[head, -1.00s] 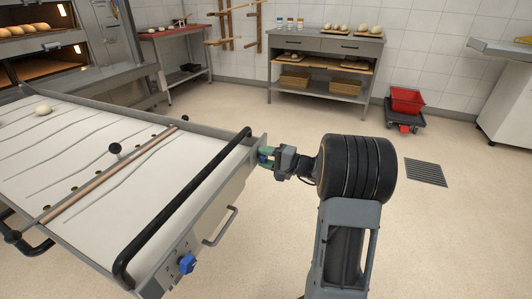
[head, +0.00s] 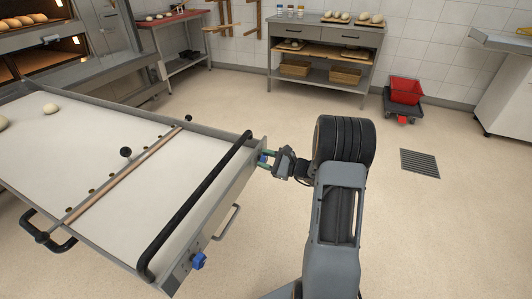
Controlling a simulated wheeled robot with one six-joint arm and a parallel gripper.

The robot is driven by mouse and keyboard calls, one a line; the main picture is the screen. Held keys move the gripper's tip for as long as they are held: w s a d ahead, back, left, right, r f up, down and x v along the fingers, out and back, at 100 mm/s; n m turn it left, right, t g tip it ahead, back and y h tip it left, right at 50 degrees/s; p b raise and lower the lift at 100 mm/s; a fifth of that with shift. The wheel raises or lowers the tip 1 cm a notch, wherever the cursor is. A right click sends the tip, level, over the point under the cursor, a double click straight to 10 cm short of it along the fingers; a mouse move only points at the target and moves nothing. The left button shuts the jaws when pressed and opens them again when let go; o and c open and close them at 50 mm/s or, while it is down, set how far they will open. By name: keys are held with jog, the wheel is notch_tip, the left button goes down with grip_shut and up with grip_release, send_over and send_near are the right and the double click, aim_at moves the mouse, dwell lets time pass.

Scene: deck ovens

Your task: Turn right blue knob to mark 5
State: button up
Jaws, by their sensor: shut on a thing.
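The right blue knob (head: 263,158) sits at the far end of the grey side panel of the loading table (head: 232,192). A second blue knob (head: 198,261) is on the near end of the same panel, clear of my gripper.
A black bar (head: 197,205) runs along the table's edge above the panel, and a grey handle (head: 228,222) sticks out between the knobs. Dough balls (head: 52,109) lie on the table. A shelved bench (head: 325,65), red crate (head: 405,90) and floor drain (head: 420,163) stand apart; open floor lies between.

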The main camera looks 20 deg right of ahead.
jog(key=m+p, duration=0.6)
jog(key=m, duration=0.1)
jog(key=shift+r+p, duration=0.2)
jog(key=shift+p, duration=0.15)
jog(key=m+p, duration=0.5)
jog(key=m, duration=0.1)
jog(key=shift+f+m, duration=0.1)
jog(key=shift+m, duration=0.3)
jog(key=m+p, duration=0.3)
jog(key=m, duration=0.3)
jog(key=m+p, duration=0.2)
jog(key=m, duration=0.4)
jog(key=shift+f+p, duration=0.2)
jog(key=shift+p, duration=0.1)
jog(key=shift+m, duration=0.4)
jog(key=o, duration=0.9)
jog(key=shift+s, duration=0.1)
